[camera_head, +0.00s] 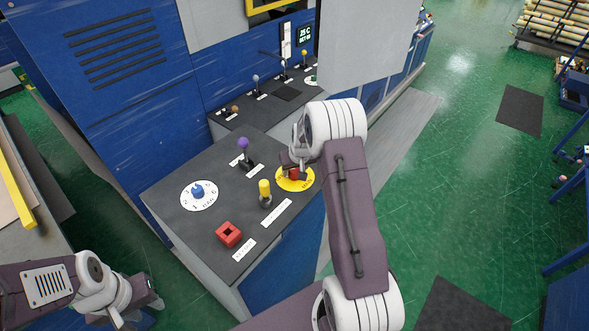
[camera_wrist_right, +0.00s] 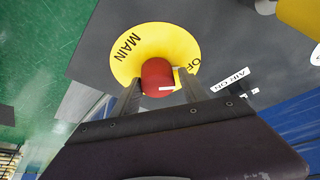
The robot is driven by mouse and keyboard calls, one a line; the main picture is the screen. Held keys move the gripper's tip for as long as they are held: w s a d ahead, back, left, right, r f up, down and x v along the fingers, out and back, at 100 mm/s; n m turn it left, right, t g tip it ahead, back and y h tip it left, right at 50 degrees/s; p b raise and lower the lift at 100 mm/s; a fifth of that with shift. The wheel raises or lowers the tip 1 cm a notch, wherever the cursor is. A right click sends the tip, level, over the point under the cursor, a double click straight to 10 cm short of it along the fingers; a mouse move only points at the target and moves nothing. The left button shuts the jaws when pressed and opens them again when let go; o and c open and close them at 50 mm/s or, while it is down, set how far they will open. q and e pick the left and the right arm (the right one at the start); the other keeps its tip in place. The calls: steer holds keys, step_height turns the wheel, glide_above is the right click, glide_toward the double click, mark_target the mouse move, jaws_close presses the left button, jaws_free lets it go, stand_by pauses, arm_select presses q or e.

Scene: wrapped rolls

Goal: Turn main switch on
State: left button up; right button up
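The main switch is a red knob (camera_wrist_right: 157,77) on a yellow disc (camera_wrist_right: 127,62) marked MAIN, with part of OFF showing. A white mark on the knob's near side lies towards the right. My right gripper (camera_wrist_right: 158,84) has one finger on each side of the knob; I cannot tell whether both press on it. In the head view the yellow disc (camera_head: 297,184) is partly covered by my right gripper (camera_head: 291,171). My left gripper (camera_head: 143,306) is low at the left, away from the panel, and its finger opening is unclear.
The dark panel (camera_head: 185,228) also carries a blue dial knob (camera_head: 198,190), a purple-topped lever (camera_head: 243,145), a yellow-topped knob (camera_head: 265,188) and a red square control (camera_head: 229,234). A grey upright sheet (camera_head: 365,45) stands behind my right arm. Green floor (camera_head: 450,180) is open at the right.

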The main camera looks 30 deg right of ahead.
steer(key=shift+w+d+f, duration=0.1)
steer(key=shift+d, duration=0.05)
steer(key=c, duration=0.9)
